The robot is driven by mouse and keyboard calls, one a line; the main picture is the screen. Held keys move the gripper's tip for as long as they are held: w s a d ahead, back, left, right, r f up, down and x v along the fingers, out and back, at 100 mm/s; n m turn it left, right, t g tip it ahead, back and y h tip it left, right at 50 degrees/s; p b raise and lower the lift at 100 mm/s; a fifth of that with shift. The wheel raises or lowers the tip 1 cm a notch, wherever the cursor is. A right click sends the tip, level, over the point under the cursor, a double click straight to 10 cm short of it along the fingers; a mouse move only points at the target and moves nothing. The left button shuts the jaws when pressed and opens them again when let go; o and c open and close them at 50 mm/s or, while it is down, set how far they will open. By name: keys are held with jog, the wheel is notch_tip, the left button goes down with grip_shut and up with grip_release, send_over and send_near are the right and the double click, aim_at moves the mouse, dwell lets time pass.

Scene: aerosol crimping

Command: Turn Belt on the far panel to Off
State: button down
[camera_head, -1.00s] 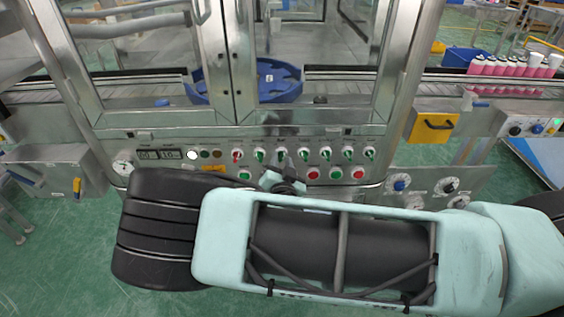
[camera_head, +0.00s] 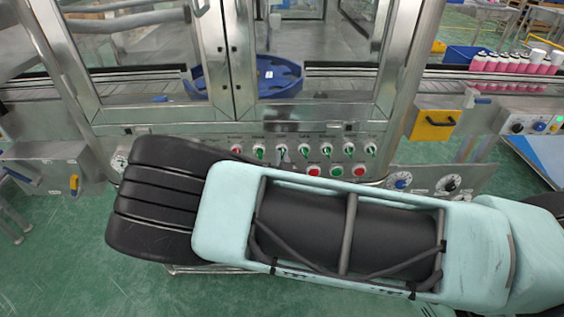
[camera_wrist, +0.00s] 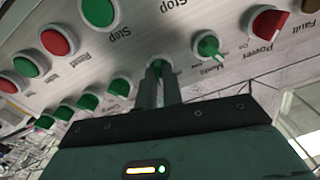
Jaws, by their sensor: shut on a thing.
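The switch panel (camera_head: 385,140) has a row of rotary knobs under small labels, unreadable in the head view. In the wrist view my gripper (camera_wrist: 162,72) has its two dark fingers close together on a green knob (camera_wrist: 157,63), which they partly hide. The label of this knob is hidden, so I cannot confirm it is Belt or read its setting. On the other side is a row of green knobs (camera_wrist: 121,87). In the head view my arm hides most of the gripper.
Red and green push buttons sit beside the knobs, including a green button marked Step (camera_wrist: 98,11). Glass doors (camera_head: 130,60) stand above the panel, with a blue round carrier (camera_head: 280,78) behind. Pink cans (camera_head: 510,64) stand on the conveyor at right, above another control box (camera_head: 535,126).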

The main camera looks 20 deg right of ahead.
jog(key=shift+n+b, duration=0.95)
jog(key=shift+n, duration=3.25)
jog(key=c, duration=1.5)
grip_release()
jog(key=shift+c, duration=0.2)
jog(key=shift+s+a, duration=0.1)
jog(key=b+v, duration=0.2)
jog(key=v, duration=1.5)
jog(key=shift+b, duration=0.3)
